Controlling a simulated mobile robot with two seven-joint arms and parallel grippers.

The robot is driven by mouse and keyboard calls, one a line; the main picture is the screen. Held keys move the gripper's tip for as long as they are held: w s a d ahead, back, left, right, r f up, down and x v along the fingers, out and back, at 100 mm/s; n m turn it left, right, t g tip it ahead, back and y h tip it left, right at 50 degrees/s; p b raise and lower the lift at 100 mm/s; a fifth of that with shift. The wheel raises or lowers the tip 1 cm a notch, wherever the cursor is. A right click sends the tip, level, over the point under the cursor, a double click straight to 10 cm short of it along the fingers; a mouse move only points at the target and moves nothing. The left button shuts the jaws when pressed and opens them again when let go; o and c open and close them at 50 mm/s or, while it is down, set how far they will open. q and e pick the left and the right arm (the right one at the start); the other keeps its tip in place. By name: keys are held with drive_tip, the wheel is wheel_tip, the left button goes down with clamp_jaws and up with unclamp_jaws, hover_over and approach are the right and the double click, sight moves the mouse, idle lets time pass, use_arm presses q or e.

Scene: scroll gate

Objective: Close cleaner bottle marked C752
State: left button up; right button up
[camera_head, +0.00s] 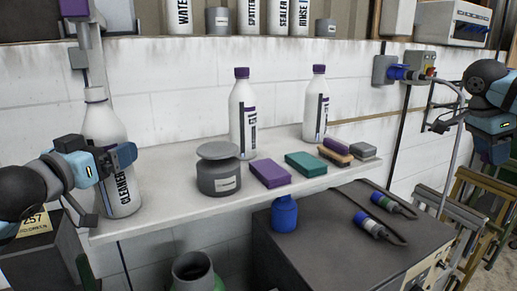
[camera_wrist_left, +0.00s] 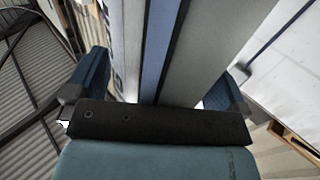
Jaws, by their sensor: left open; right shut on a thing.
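A large white bottle (camera_head: 103,135) stands at the left end of the shelf, with the word CLEANER down its label and no cap on its pale neck. No C752 marking is readable. My left gripper (camera_head: 116,176) is open at the bottle's body, its fingers to either side of it. In the left wrist view the bottle's striped side (camera_wrist_left: 165,45) fills the gap between the fingers (camera_wrist_left: 160,90). My right gripper (camera_head: 495,145) is at the right edge, away from the bottle, shut on a small purple thing (camera_head: 499,152) that looks like a cap.
Two smaller white bottles (camera_head: 243,115) (camera_head: 315,105) with purple caps stand on the shelf (camera_head: 160,212). A dark cabinet (camera_head: 330,240) stands below. Pipes and a switch are near my right arm.

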use_arm(q)
drive_tip(key=c, duration=1.3)
drive_tip(key=shift+o, duration=0.2)
drive_tip(key=shift+r, duration=0.15)
